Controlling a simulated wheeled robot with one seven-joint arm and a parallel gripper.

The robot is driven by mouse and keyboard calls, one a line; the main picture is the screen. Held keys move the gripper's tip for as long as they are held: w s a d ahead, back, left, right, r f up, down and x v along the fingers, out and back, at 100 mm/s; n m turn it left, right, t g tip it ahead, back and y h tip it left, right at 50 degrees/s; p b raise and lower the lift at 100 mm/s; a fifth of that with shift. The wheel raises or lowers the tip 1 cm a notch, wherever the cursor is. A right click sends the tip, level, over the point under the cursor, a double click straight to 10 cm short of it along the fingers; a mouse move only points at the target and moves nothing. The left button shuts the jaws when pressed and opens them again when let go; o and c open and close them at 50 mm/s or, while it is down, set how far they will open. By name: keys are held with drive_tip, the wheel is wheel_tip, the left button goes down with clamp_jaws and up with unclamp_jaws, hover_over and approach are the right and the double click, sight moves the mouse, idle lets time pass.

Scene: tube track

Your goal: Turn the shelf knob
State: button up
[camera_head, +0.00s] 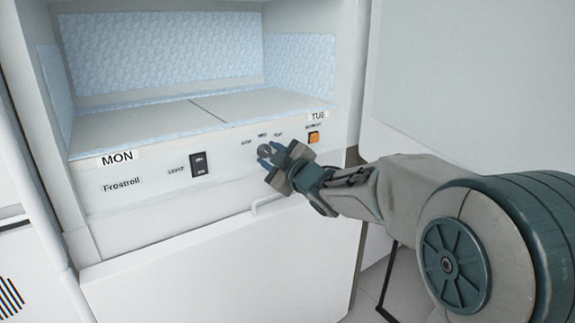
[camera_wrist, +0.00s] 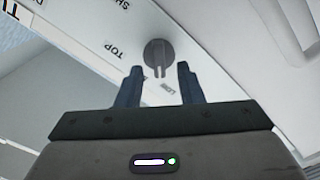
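The shelf knob (camera_wrist: 157,50) is a small round grey dial with a raised grip and a slot at its lower side in the wrist view. A label reading TOP and other, partly cut-off labels surround it. In the head view the knob (camera_head: 264,149) is small on the white front panel, partly hidden by my gripper (camera_head: 270,155).
The white cabinet's panel carries a black light switch (camera_head: 198,164) on the left and an orange button (camera_head: 313,137) on the right. Above is an open compartment with blue frosted walls (camera_head: 160,45). A white door with a handle (camera_head: 268,203) is below.

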drive_tip(key=p+v, duration=0.3)
drive_tip(key=v, duration=1)
drive_tip(key=s+d+r+m+g+h+p, duration=0.35)
drive_tip(key=d+r+m+h+p, duration=0.7)
drive_tip(key=p, duration=0.85)
drive_tip(key=s+r+m+g+p, duration=0.2)
drive_tip(key=s+r+g+p, duration=0.2)
drive_tip(key=s+p, duration=0.3)
drive_tip(key=s+r+m+g+p, duration=0.3)
drive_tip(key=s+p, duration=0.5)
drive_tip(key=s, duration=0.3)
drive_tip(key=shift+s+r+m+g, duration=0.35)
drive_tip(key=shift+r+g, duration=0.25)
drive_tip(key=shift+g, duration=0.25)
drive_tip(key=shift+w+d+y, duration=0.1)
drive_tip(key=shift+y, duration=0.15)
